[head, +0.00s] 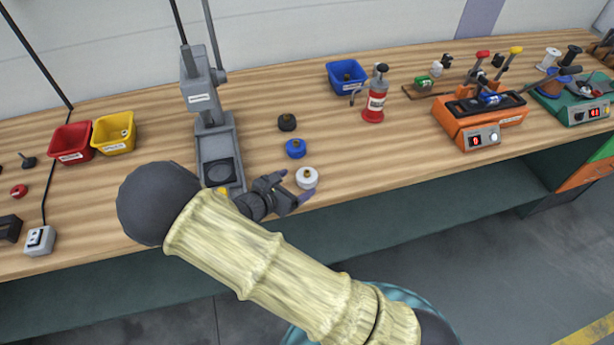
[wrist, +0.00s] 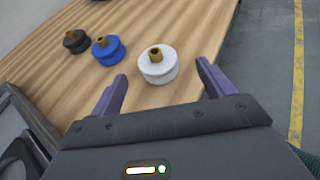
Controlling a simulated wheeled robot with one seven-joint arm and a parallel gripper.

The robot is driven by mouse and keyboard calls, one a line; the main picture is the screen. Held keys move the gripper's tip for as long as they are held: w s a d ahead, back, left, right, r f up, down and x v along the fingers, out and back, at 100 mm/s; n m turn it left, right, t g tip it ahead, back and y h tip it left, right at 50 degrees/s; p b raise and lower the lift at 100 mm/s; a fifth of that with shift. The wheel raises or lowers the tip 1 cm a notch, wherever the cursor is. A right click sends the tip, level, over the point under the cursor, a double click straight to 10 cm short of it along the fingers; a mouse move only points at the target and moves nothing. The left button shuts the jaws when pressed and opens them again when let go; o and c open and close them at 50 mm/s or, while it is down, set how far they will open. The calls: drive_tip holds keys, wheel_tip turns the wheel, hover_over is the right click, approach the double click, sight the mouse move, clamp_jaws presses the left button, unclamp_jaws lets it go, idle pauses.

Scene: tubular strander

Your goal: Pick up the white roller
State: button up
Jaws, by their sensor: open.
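The white roller (head: 307,178) is a short white cylinder with a brass-coloured hub on top. It stands upright on the wooden bench near its front edge. In the wrist view the white roller (wrist: 158,67) lies ahead of and between my two fingertips. In the wrist view my gripper (wrist: 162,72) shows both purple fingers spread apart, with a gap to the roller on each side. Whether a finger touches the roller cannot be told from the head view.
A blue roller (head: 295,148) and a black roller (head: 287,122) stand in a line behind the white one. A grey press (head: 208,140) stands just left. Bench space right of the white roller is clear.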

sight(305, 176)
drive_tip(key=p+x, duration=0.1)
drive_tip(key=x, duration=0.4)
drive_tip(key=shift+w+a, duration=0.15)
drive_tip(key=shift+w, duration=0.1)
idle(0.5)
drive_tip(key=shift+r, duration=0.1)
drive_tip(key=c, duration=1.5)
